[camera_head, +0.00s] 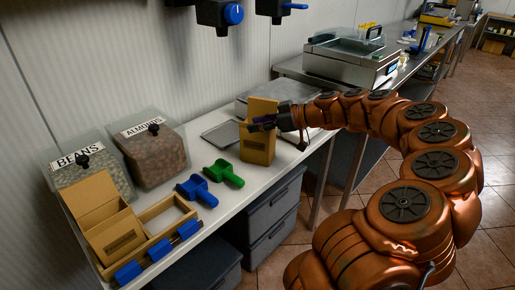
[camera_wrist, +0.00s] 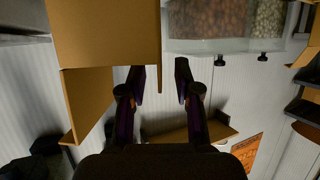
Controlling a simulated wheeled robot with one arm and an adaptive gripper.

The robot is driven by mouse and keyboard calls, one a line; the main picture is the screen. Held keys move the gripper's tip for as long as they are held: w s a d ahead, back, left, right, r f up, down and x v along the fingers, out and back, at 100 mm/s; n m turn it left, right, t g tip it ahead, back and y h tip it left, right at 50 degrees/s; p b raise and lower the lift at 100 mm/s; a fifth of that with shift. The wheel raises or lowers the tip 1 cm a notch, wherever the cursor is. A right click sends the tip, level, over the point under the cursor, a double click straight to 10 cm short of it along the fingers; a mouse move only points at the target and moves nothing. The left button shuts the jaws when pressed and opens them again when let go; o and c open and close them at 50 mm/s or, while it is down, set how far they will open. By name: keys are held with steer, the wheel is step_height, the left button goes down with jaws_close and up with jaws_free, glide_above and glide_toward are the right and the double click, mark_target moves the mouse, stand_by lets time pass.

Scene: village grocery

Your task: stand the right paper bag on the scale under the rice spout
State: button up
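I cannot tell whether the bag's base touches anything. My gripper (camera_head: 264,123) is at the bag's upper part. In the wrist view, the bag (camera_wrist: 105,35) fills the upper left. My gripper's fingers (camera_wrist: 160,82) are apart there, with a thin brown edge between them and gaps on both sides. Another tan bag (camera_head: 112,234) stands in the left slot of a wooden holder (camera_head: 152,243); the right slot is empty.
Bean (camera_head: 80,170) and almond (camera_head: 158,160) bins stand against the wall. Blue (camera_head: 197,190) and green (camera_head: 223,174) scoops lie on the counter near a grey tray (camera_head: 221,134). Dark spouts (camera_head: 218,14) hang overhead. A steel machine (camera_head: 345,62) stands farther back.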

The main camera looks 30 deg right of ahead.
steer(key=shift+w+a+f, duration=0.3)
steer(key=shift+w+a, duration=0.15)
steer(key=shift+w, duration=0.05)
jaws_close()
steer(key=shift+r, duration=0.1)
